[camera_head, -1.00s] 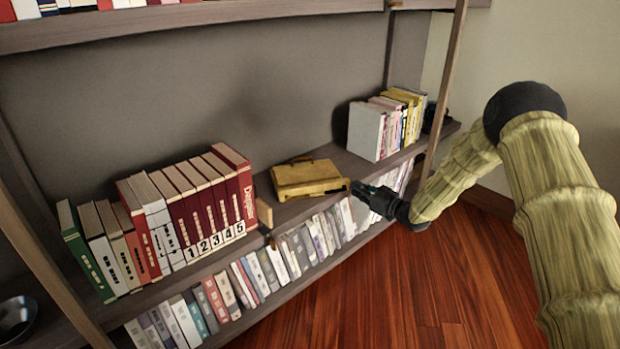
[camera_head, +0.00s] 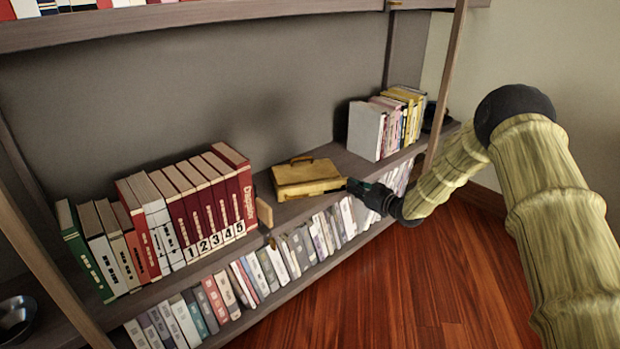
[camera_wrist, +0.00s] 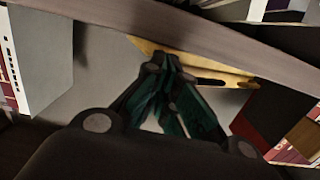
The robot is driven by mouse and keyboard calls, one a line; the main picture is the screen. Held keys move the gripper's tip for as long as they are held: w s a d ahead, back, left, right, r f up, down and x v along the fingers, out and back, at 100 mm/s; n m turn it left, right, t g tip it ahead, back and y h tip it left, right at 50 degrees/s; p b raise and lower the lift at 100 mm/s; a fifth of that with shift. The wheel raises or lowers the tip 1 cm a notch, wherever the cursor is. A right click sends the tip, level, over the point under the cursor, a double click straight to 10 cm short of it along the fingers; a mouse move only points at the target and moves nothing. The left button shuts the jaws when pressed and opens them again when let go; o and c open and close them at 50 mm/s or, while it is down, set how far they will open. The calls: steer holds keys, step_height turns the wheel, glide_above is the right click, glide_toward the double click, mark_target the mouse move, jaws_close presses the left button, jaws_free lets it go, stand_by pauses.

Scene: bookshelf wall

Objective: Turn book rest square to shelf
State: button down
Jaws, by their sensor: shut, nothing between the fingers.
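The book rest (camera_head: 306,176) is a yellow, box-like piece with a small handle on top. It sits on the middle shelf between the red numbered books and the light books at the right, looking slightly turned to the shelf's front edge. In the wrist view its yellow edge (camera_wrist: 200,66) shows just beyond the fingertips. My gripper (camera_head: 350,185) is shut and empty, its tips at the rest's right front corner. They look touching or very close; I cannot tell which. The closed fingers also show in the wrist view (camera_wrist: 165,65).
The red numbered books (camera_head: 205,200) stand left of the rest, with a small wooden block (camera_head: 264,213) between. A white-covered book group (camera_head: 367,130) stands to the right. A lower row of books (camera_head: 315,235) runs below the shelf. Bare shelf (camera_head: 345,160) lies behind and right of the rest.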

mark_target(344, 181)
steer(key=shift+r+x, duration=0.1)
steer(key=shift+x, duration=0.9)
steer(key=shift+r+x, duration=0.15)
steer(key=shift+x, duration=0.9)
steer(key=shift+a, duration=0.1)
steer(key=shift+w+a+b, duration=0.1)
steer(key=shift+b, duration=0.2)
steer(key=shift+f+p+v, duration=0.2)
steer(key=shift+p+v, duration=0.95)
steer(key=shift+v, duration=0.85)
